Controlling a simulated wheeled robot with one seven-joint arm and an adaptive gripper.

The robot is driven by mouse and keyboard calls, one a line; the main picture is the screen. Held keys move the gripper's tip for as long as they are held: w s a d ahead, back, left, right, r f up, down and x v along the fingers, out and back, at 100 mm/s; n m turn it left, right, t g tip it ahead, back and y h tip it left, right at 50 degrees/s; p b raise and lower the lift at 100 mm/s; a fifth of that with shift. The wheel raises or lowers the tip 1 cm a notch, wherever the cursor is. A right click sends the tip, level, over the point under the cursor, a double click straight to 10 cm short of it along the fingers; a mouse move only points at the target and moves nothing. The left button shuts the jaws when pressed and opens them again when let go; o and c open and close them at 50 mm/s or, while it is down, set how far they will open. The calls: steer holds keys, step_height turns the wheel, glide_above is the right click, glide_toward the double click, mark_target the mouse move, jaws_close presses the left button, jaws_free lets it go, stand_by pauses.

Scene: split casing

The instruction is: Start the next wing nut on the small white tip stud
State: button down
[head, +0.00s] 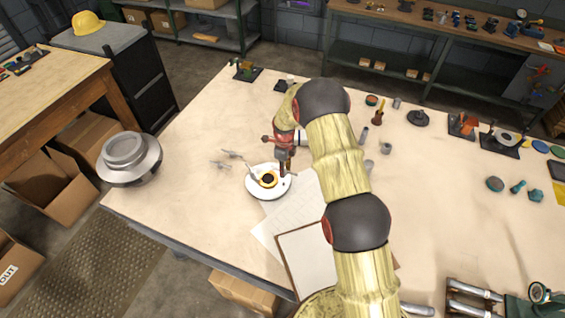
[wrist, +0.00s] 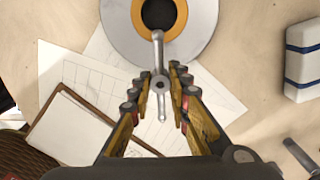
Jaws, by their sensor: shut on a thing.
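A round white casing part (head: 254,189) with a yellow-orange ring around a dark centre lies on the table in the head view. Its near rim (wrist: 120,22) fills the top of the wrist view. My gripper (wrist: 161,95) has its fingers closed about a grey wing nut (wrist: 160,83), one wing pointing up the picture over the rim, the other down. In the head view my gripper (head: 284,170) is over the right side of the casing part. Loose grey wing nuts (head: 221,165) lie left of it. I cannot make out the small white tip stud; the nut or fingers may hide it.
Paper sheets (head: 268,232) and a clipboard (head: 308,262) lie in front of the casing part. A white block with blue bands (wrist: 303,60) is to the right in the wrist view. A large grey round housing (head: 130,155) stands past the table's left edge.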

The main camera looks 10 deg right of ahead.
steer(key=shift+f+b, duration=0.9)
steer(key=shift+f, duration=1.8)
steer(key=shift+f+b, duration=0.5)
steer(key=shift+f, duration=0.05)
